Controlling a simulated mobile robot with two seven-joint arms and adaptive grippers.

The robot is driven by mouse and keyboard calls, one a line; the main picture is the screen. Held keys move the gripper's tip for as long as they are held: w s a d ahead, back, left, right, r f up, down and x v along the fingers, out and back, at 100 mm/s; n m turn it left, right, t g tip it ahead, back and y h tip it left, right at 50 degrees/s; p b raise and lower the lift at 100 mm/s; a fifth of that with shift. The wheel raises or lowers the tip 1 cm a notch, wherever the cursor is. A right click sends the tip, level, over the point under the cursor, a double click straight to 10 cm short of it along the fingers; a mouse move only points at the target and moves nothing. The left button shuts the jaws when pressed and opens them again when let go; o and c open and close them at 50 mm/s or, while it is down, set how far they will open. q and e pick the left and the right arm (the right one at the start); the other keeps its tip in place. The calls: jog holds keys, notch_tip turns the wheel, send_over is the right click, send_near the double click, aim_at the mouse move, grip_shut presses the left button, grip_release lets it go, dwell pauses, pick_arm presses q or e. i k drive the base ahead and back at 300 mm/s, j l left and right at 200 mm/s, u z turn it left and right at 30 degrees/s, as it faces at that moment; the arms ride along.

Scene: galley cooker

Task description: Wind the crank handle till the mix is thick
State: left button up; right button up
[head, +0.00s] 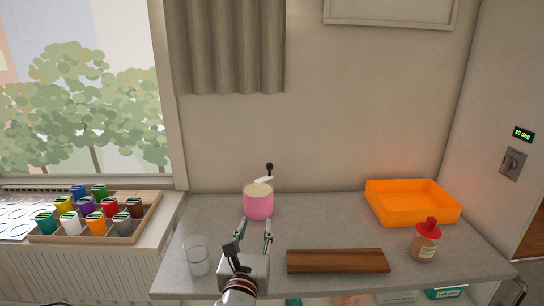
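A pink pot (258,206) with a cream-coloured top stands upright near the back of the grey counter. A white crank handle (264,181) sits on its top, and its dark knob (269,167) sticks up at the far right end of the arm. The mix inside is not visible. My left gripper (256,227) is in front of the pot, pointing towards it, with its fingers spread and nothing between them. It is lower in the picture than the crank; I cannot tell whether it touches the pot. My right gripper does not show.
On the grey counter (325,225) are a clear cup (196,255) at left, a brown wooden board (338,261) in front, a red-capped bottle (425,241) and an orange tray (411,202) at right. Several coloured pots fill a wooden tray (148,211) by the window. Counter space right of the pot is clear.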

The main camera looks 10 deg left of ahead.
aim_at(270, 165)
jog(key=i+j, duration=0.1)
jog(key=i, duration=0.35)
jog(key=i+j, duration=0.1)
jog(key=i, duration=0.35)
